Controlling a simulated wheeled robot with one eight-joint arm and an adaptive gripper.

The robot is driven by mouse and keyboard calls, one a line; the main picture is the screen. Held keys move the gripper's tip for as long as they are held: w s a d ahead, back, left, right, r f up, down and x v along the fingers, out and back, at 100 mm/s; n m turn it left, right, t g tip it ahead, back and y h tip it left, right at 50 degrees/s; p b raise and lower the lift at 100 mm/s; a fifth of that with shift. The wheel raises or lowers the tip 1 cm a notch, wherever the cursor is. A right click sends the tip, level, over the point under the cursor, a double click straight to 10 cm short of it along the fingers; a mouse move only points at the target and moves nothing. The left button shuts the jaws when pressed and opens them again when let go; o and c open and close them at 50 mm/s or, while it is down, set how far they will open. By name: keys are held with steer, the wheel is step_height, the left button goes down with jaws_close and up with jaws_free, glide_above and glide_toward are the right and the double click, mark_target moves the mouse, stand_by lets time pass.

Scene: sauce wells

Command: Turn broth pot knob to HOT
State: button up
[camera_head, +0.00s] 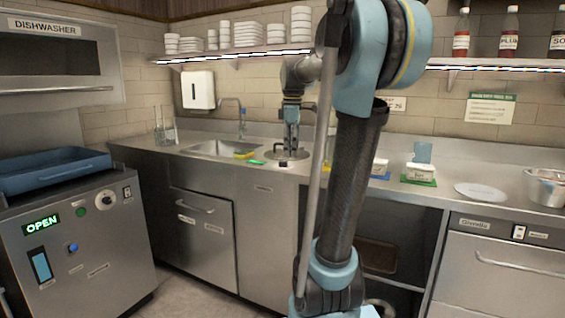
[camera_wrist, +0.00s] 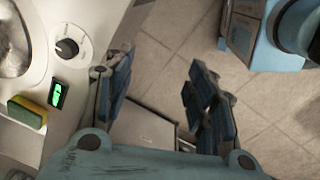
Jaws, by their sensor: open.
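The knob (camera_wrist: 67,47) is black on a round white dial, in the upper left of the wrist view. Its dial marks are too small to read. A round metal well (camera_wrist: 14,40), likely the broth pot, lies to its left; a round fitting (camera_head: 283,155) shows at the counter in the head view. A small green-lit display (camera_wrist: 57,95) sits below the knob. My gripper (camera_wrist: 160,95) is open and empty, its fingers wide apart, with the knob outside them, left of the left finger. In the head view my gripper (camera_head: 291,146) points down above the counter beside the sink.
A yellow-green sponge (camera_wrist: 27,113) lies near the display. The sink (camera_head: 215,148) is left of my gripper. A white container (camera_head: 419,171) on a green mat and a plate (camera_head: 480,192) stand to the right. A shelf with dishes (camera_head: 250,34) runs above. Tiled floor (camera_wrist: 170,30) shows between the fingers.

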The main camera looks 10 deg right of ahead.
steer(key=w+r+n, duration=0.4)
steer(key=w+n, duration=0.1)
steer(key=w, duration=0.4)
steer(key=w+r+n, duration=0.3)
steer(key=w+n, duration=0.1)
steer(key=w, duration=0.5)
glide_toward(283, 164)
steer(key=shift+g, duration=0.4)
steer(key=f, duration=0.2)
steer(key=w+f, duration=0.1)
steer(key=f, duration=0.2)
steer(key=w+f, duration=0.1)
steer(key=f, duration=0.2)
steer(key=shift+w+d, duration=0.15)
steer(key=shift+w, duration=0.1)
steer(key=c, duration=1.1)
